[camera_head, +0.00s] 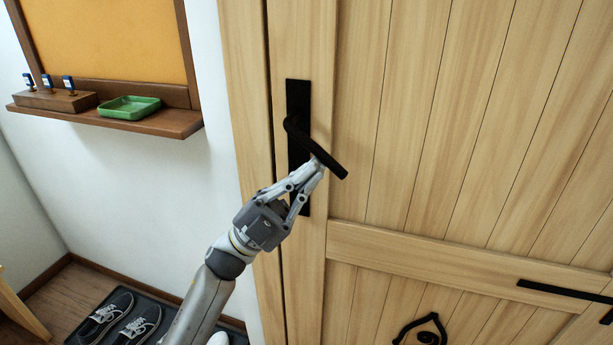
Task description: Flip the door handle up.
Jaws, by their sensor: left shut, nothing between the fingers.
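The black door handle (319,150) is a lever on a tall black plate (298,95), mounted on a light wooden door (430,120). The lever slants down to the right from its pivot. My left gripper (318,164) is shut, with its fingertips at the underside of the lever, near its middle. It appears to touch the lever, though the exact contact is hard to tell. The gripper and its wrist cover part of the lower plate. My right gripper is not in view.
A wooden shelf (160,124) on the left wall holds a green tray (129,108) and a block (58,101) with small blue-topped items. Shoes (137,327) lie on a dark mat at the lower left. Black metal fittings (560,291) are on the lower door.

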